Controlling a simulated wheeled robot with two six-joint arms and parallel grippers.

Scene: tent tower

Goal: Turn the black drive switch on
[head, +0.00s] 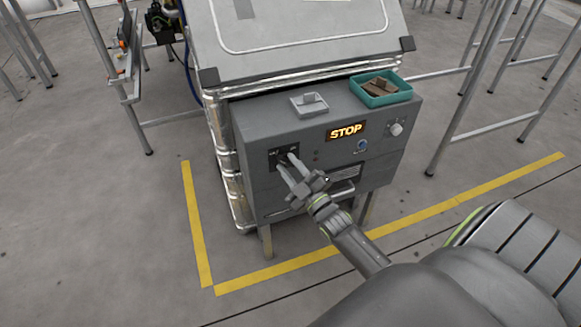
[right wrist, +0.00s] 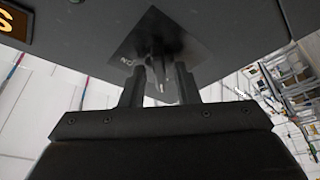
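The black drive switch (right wrist: 158,62) sits on a dark square plate (head: 275,158) at the left of the grey control box's front. In the right wrist view an "ON" mark shows beside it on the plate. My right gripper (head: 287,161) is at the plate, its fingers pointing at the switch. In the right wrist view the fingers (right wrist: 158,75) stand apart on either side of the switch, with gaps visible. The head view cannot show whether they touch it, and the switch is partly hidden there. My left gripper is in neither view.
The control box (head: 245,125) has a lit STOP sign (head: 346,132), a blue button (head: 361,145) and a white knob (head: 396,129). A teal tray (head: 408,94) and a small grey holder (head: 309,105) stand on top. Yellow floor lines (head: 195,225) and metal frames surround it.

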